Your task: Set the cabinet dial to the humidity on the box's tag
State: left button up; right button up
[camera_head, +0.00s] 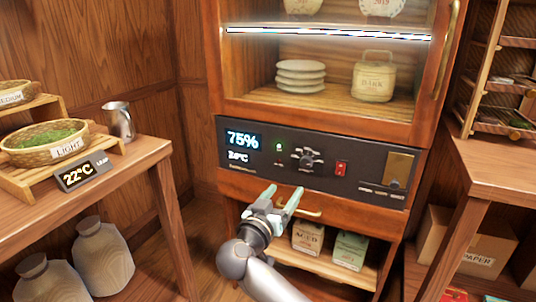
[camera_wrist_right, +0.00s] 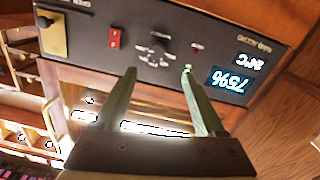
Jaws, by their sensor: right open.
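The cabinet dial (camera_head: 307,159) is a dark knob with marks around it on the cabinet's black control panel (camera_head: 262,166). The lit display (camera_head: 242,143) beside it reads 75%, with a smaller temperature below. My right gripper (camera_head: 282,191) is open and empty, in front of and below the dial, apart from it. In the right wrist view, which is upside down, the dial (camera_wrist_right: 155,50) lies just beyond and between the open fingertips (camera_wrist_right: 159,70). Boxes stand on the lower shelf, one marked AGED (camera_head: 308,239) and a greenish one (camera_head: 350,250). No humidity tag is legible. My left gripper is out of view.
A red switch (camera_head: 341,168) and a brass plate (camera_head: 398,168) sit right of the dial. A brass handle (camera_head: 308,211) is just below the panel. Wooden tables stand left (camera_head: 150,172) and right (camera_head: 500,165). The glass-fronted cabinet above holds a stack of pale discs (camera_head: 301,73).

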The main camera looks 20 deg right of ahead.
aim_at(305, 163)
jog(key=shift+m+g+h, duration=0.3)
jog(key=shift+m+g, duration=0.1)
jog(key=x, duration=0.4)
jog(key=b+x, duration=0.1)
jog(key=x, duration=0.3)
jog(key=r+b+x, duration=0.1)
jog(key=x, duration=0.3)
jog(key=shift+w+d, duration=0.2)
jog(key=shift+w, duration=0.05)
jog(key=shift+f, duration=0.1)
grip_shut()
